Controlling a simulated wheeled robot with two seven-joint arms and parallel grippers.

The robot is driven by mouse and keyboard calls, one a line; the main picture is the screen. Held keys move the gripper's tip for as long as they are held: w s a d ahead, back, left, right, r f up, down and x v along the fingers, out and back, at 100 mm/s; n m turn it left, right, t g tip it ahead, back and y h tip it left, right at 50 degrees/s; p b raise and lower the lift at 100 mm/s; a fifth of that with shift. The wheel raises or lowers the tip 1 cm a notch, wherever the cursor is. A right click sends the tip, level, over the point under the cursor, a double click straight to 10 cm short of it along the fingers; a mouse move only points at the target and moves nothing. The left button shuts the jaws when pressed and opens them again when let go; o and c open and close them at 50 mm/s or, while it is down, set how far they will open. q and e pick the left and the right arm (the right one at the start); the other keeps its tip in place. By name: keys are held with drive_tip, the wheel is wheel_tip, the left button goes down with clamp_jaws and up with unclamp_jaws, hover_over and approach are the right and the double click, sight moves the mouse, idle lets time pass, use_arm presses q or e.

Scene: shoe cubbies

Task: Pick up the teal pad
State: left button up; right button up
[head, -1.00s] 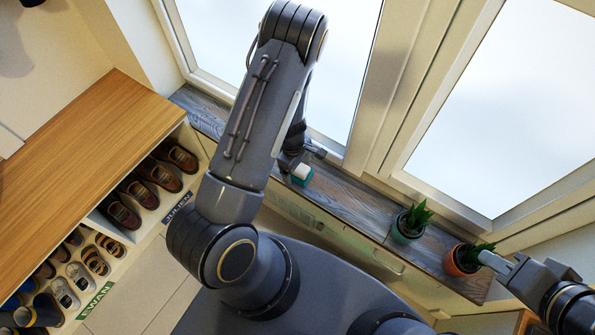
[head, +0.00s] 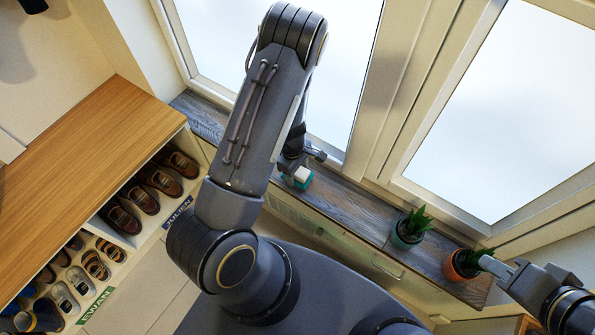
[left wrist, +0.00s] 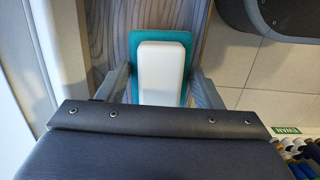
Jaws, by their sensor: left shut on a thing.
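The teal pad (head: 301,185) is at the grey wooden windowsill, with a white block on its face. In the left wrist view the teal pad (left wrist: 160,37) shows as a rim around the white block (left wrist: 162,72). My left gripper (left wrist: 163,85) is shut on the teal pad, one finger on each side. In the head view my left gripper (head: 301,167) is partly hidden behind my arm. I cannot tell whether the pad touches the sill. My right gripper (head: 499,268) is at the lower right, near the orange pot; its jaw opening is unclear.
On the sill (head: 350,204) stand a teal-potted plant (head: 408,228) and an orange-potted plant (head: 463,264). Windows rise behind the sill. A wood-topped shoe cubby (head: 85,165) with several shoes is at left. Sill is bare between pad and teal pot.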

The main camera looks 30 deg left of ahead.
use_arm(q)
drive_tip(key=s+d+r+p, duration=0.1)
drive_tip(key=s+d+r, duration=0.2)
drive_tip(key=s+r, duration=0.3)
drive_tip(key=s+d+r+p, duration=0.1)
drive_tip(key=s+d+r, duration=0.1)
drive_tip(key=s+r, duration=0.3)
drive_tip(key=shift+s+d+r, duration=0.35)
drive_tip(key=shift+s+d, duration=0.05)
drive_tip(key=shift+s, duration=0.55)
